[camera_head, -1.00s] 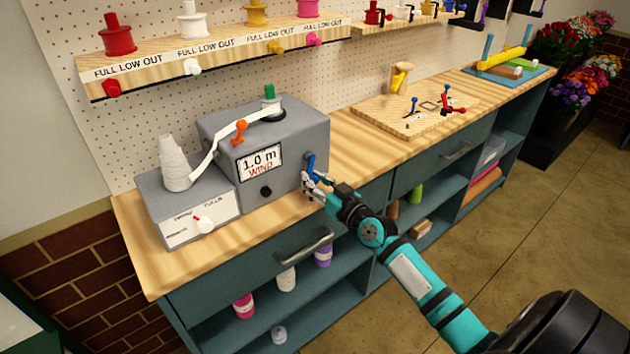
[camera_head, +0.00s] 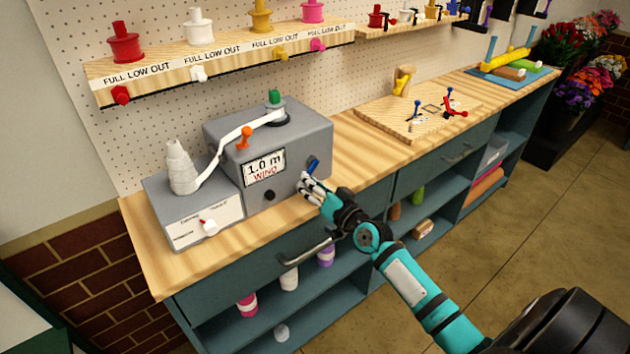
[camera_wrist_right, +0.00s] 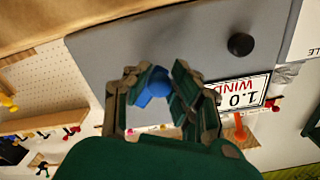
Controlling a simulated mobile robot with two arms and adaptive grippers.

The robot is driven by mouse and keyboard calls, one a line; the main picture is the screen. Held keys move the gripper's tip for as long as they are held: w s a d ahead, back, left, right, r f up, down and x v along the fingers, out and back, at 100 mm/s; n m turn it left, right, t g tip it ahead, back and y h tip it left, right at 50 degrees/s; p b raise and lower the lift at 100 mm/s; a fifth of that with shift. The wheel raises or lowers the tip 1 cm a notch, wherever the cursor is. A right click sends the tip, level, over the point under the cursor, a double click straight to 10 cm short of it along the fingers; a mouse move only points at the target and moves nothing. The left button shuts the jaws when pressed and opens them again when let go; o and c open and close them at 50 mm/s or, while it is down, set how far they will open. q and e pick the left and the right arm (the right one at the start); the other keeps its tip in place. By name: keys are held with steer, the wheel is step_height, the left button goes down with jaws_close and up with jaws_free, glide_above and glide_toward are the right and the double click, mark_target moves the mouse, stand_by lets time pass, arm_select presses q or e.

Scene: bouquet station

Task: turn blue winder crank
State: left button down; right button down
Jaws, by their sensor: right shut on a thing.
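The grey winder box (camera_head: 222,137) stands on the wooden counter, and its display (camera_head: 264,167) reads "1.0 m WIND". The blue crank (camera_head: 313,165) sticks out at the right end of the box's front. My right gripper (camera_head: 309,184) is at the crank from the front. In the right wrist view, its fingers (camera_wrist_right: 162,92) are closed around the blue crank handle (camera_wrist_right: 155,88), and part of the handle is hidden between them. White ribbon (camera_head: 235,136) runs from a white cone spool (camera_head: 180,168) past an orange knob (camera_head: 244,138) to the green-topped post (camera_head: 274,97). My left gripper is not in view.
A lower grey box with a small lever (camera_head: 210,228) stands left of the winder. A wooden board (camera_head: 415,122) with small blue and red levers lies further right. A shelf of coloured spools (camera_head: 228,57) hangs above. A drawer handle (camera_head: 305,254) juts out below the counter.

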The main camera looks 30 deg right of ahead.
steer(key=r+m+p, duration=0.1)
steer(key=m, duration=0.1)
steer(key=a+r+m+p, duration=0.1)
steer(key=r+m, duration=0.1)
steer(key=m, duration=0.1)
steer(key=shift+a+m+p, duration=0.1)
steer(key=shift+m+p, duration=0.2)
steer(key=shift+p, duration=0.05)
steer(key=m, duration=0.1)
steer(key=r+m+p, duration=0.1)
steer(key=m, duration=0.1)
steer(key=shift+r+p, duration=0.25)
steer(key=shift+p, duration=0.05)
steer(key=shift+r+m+p, duration=0.3)
steer(key=shift+m+p, duration=0.05)
steer(key=shift+m, duration=0.55)
steer(key=shift+r+m+p, duration=0.25)
steer(key=shift+m+p, duration=0.05)
steer(key=shift+m, duration=0.6)
steer(key=c, duration=1.2)
jaws_free()
steer(key=shift+f, duration=0.1)
steer(key=shift+o, duration=0.3)
steer(key=shift+f, duration=0.1)
steer(key=shift+s, duration=0.1)
